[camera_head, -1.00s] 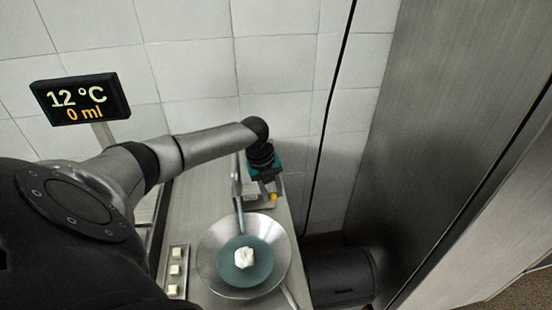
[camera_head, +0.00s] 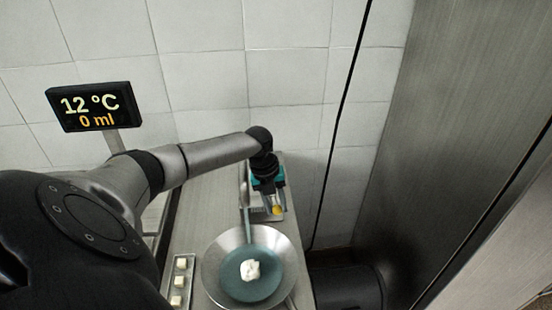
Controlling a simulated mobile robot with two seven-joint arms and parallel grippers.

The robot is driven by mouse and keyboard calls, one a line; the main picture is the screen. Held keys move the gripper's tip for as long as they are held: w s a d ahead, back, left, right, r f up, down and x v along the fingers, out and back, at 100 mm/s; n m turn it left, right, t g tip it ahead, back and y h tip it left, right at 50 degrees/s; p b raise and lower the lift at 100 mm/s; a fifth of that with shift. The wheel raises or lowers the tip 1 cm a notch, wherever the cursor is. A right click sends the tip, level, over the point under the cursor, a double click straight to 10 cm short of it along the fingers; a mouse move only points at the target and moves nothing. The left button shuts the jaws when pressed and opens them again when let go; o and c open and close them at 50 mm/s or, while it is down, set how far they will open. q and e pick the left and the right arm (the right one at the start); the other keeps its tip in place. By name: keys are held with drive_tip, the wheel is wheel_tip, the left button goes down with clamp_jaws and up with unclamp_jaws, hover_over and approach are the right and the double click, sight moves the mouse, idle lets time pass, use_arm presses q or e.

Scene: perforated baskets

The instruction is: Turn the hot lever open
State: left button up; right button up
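A black display (camera_head: 90,107) on a post reads 12 °C and 0 ml. My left gripper (camera_head: 275,207) is at the far end of the counter, pointing down, above a small grey base (camera_head: 277,215). An upright metal part (camera_head: 244,188) stands just left of the gripper. I cannot make out the hot lever; the gripper and arm may cover it. My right gripper is not in view.
A round metal pan (camera_head: 215,275) with a teal inside and a white lump (camera_head: 250,270) stands on the counter, nearer than the gripper. A narrow tray (camera_head: 179,289) of pale cubes is to its left. A tiled wall rises behind; a steel panel (camera_head: 455,110) stands right.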

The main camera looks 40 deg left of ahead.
sight(276, 206)
use_arm(q)
drive_tip(key=o, duration=0.4)
wheel_tip(276, 206, up, 20)
drive_tip(key=shift+r+p, duration=0.1)
drive_tip(key=shift+p, duration=0.5)
